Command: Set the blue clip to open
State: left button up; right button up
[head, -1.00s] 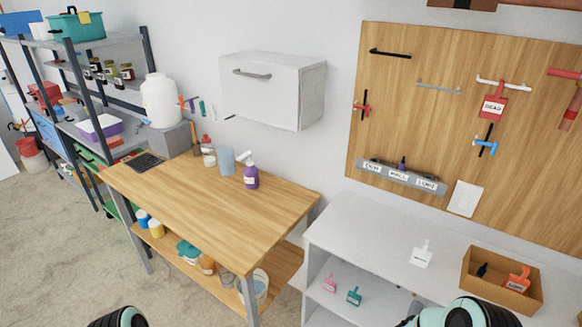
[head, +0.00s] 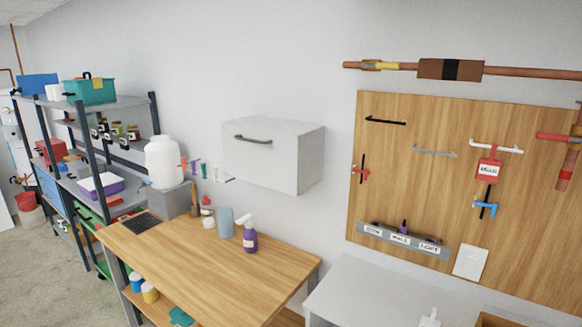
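A small blue clip-like piece (head: 485,207) sits on the wooden wall board at the right, below a red label tag (head: 489,169). A dark upright bar crosses it. Whether it is open or shut is too small to tell. Small coloured pieces (head: 194,167), one purple and one teal, are on the wall left of the grey cabinet; I cannot tell whether they are clips. Neither of my grippers is in view.
A wooden workbench (head: 200,262) holds a purple spray bottle (head: 250,238) and other containers. The grey wall cabinet (head: 262,157) is shut. A white-topped unit (head: 360,290) stands below the board (head: 400,170). Copper-coloured pipe (head: 530,72) runs above it.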

aim_at(493, 207)
jog(key=z, duration=1.3)
